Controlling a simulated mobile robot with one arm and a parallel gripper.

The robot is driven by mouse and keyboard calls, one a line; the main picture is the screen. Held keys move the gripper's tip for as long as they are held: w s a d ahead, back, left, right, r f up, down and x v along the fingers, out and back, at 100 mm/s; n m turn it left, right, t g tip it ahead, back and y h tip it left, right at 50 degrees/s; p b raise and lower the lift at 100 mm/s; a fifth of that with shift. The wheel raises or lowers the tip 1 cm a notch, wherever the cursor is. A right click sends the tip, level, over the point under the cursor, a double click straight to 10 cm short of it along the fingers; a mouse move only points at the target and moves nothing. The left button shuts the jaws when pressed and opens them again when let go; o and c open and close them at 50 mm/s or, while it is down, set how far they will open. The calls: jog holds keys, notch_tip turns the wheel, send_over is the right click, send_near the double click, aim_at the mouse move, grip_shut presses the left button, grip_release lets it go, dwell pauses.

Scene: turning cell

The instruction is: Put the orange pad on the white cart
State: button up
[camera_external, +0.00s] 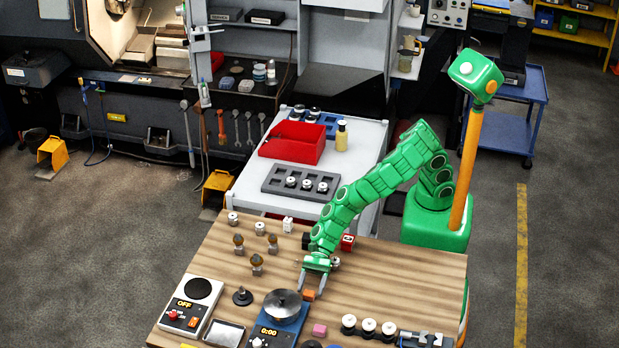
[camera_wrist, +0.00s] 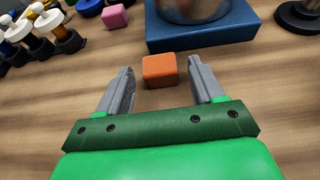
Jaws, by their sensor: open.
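The orange pad (camera_external: 309,295) is a small block lying on the wooden table. In the wrist view the orange pad (camera_wrist: 160,70) lies just ahead of and between my fingertips. My gripper (camera_external: 312,289) is open, low over the table, with one finger on each side of the pad's line; it also shows in the wrist view (camera_wrist: 163,78). I cannot tell whether a finger touches the pad. The white cart (camera_external: 353,165) stands behind the table and carries a red bin, a grey tray and a yellowish bottle.
A blue scale (camera_external: 278,327) with a round metal pan stands beside the pad. A pink block (camera_external: 319,330) lies close in front. Rollers stand at the right, a white device (camera_external: 190,305) at the left. The cart's front left top looks bare.

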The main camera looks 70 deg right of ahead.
jog(key=shift+r, duration=0.1)
jog(key=shift+d+r, duration=0.1)
jog(key=shift+d, duration=0.05)
jog(key=v, duration=1.1)
jog(key=shift+d, duration=0.1)
jog(key=shift+d+r, duration=0.1)
jog(key=shift+d, duration=0.15)
jog(key=c, duration=0.4)
